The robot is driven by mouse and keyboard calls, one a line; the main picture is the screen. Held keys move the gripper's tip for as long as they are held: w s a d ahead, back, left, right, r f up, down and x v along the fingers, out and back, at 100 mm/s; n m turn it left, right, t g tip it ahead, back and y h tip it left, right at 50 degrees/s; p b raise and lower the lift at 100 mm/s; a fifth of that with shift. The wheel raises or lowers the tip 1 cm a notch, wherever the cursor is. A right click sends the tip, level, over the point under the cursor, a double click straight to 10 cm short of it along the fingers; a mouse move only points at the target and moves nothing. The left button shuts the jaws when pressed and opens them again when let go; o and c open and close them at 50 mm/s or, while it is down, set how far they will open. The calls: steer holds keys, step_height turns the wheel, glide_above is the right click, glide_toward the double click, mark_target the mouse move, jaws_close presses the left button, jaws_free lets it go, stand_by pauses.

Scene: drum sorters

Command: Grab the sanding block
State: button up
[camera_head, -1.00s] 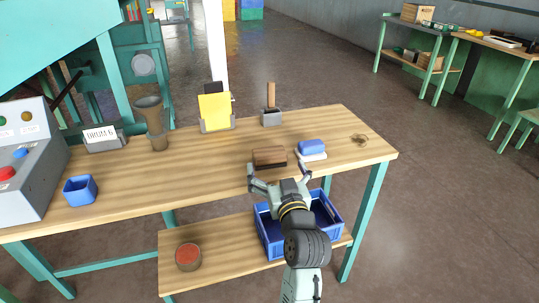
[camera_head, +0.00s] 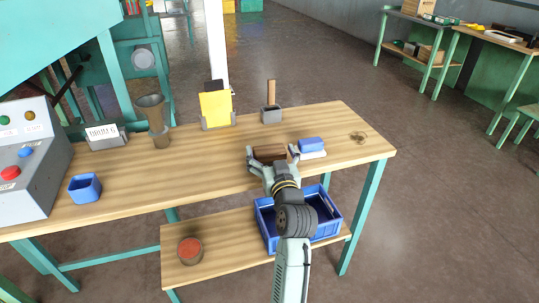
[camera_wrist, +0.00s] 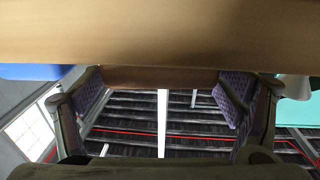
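A brown wooden block with a darker lower part, which looks like the sanding block (camera_head: 269,153), lies near the front edge of the workbench (camera_head: 215,163). My gripper (camera_head: 271,152) is at this block, its fingers spread to the block's left and right. In the wrist view the brown block (camera_wrist: 160,77) shows between the two open fingers, close to both; whether they touch it cannot be told. My gripper hides part of the block in the head view.
A blue block on a white base (camera_head: 311,146) lies just right of my gripper. A grey holder with a wooden handle (camera_head: 271,115) and a yellow item in a stand (camera_head: 215,108) are behind. A blue crate (camera_head: 328,222) is on the lower shelf. The bench's middle left is clear.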

steer(key=c, duration=0.9)
steer(key=shift+c, duration=0.3)
steer(key=shift+r, duration=0.1)
